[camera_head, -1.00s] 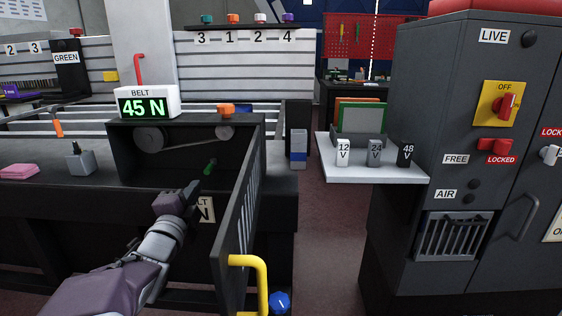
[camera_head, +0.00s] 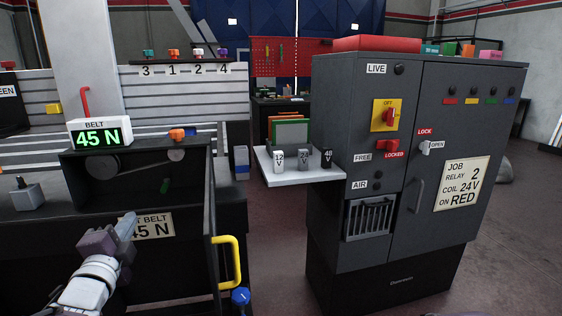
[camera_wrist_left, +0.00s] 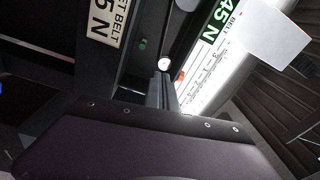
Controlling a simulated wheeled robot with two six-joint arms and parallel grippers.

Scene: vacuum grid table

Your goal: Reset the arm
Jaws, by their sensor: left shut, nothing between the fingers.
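My left gripper (camera_head: 128,226) is shut and empty. In the head view it is at the lower left, in front of the belt box (camera_head: 135,190) and close to the "45 N" label (camera_head: 152,226) on its front. In the left wrist view the dark purple gripper body fills the bottom, and the label (camera_wrist_left: 106,22) and belt display (camera_wrist_left: 212,30) show beyond it. My right gripper is not in view.
The belt box has an open mesh door with a yellow handle (camera_head: 230,258) to the right of my arm. A dark cabinet (camera_head: 400,150) stands at the right, with a white shelf (camera_head: 300,176) holding several relays. Bare floor (camera_head: 270,250) lies between.

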